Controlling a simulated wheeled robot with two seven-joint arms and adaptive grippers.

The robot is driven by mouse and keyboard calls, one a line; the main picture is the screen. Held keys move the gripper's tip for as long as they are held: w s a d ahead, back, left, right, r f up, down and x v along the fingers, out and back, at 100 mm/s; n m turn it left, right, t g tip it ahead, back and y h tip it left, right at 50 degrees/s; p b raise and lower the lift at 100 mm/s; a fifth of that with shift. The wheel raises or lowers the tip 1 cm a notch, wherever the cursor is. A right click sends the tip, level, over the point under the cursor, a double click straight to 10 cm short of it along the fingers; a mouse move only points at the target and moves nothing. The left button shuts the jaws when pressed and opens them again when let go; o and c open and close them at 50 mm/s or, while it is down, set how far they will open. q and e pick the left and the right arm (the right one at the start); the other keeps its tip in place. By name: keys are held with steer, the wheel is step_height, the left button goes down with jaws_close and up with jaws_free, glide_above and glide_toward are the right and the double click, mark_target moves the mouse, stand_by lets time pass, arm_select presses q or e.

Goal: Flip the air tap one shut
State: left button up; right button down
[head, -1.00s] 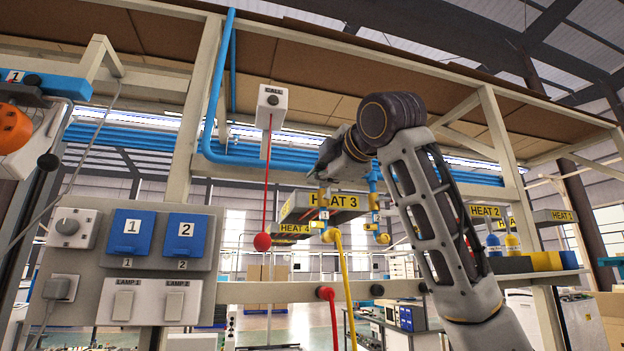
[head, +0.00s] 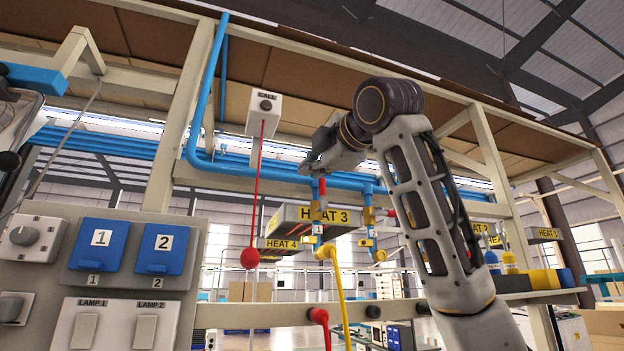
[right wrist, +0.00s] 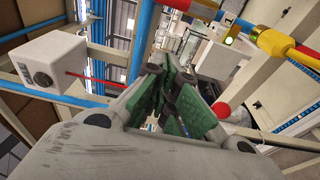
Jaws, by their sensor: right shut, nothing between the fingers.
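Air tap one (head: 318,214) hangs on a vertical drop from the blue pipe, with a small "1" tag and a yellow hose (head: 338,290) below. Its red handle (head: 322,187) points upward along the pipe. My right gripper (head: 314,167) is beside the top of this tap, just above and left of the handle; contact cannot be made out. In the right wrist view its green fingers (right wrist: 172,100) are shut and empty, and a red handle (right wrist: 180,4) shows at the top edge. A second tap (head: 369,217) hangs to the right. My left gripper is out of view.
The call box (head: 264,115) with its red cord and ball (head: 249,257) hangs left of the gripper. The HEAT 3 box (head: 310,217) is behind the taps. A switch panel (head: 95,270) stands at left. Blue pipes (head: 250,172) run across behind.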

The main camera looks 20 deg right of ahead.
mark_target(320, 196)
steer(key=w+a+p, duration=0.2)
steer(key=w+p, duration=0.1)
steer(key=w, duration=0.7)
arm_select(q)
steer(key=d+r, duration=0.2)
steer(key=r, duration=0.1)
arm_select(e)
steer(key=d, duration=0.2)
steer(key=s+d, duration=0.1)
steer(key=d, duration=0.1)
steer(key=shift+d, duration=0.15)
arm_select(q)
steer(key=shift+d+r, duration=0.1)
arm_select(e)
steer(key=shift+w, duration=0.15)
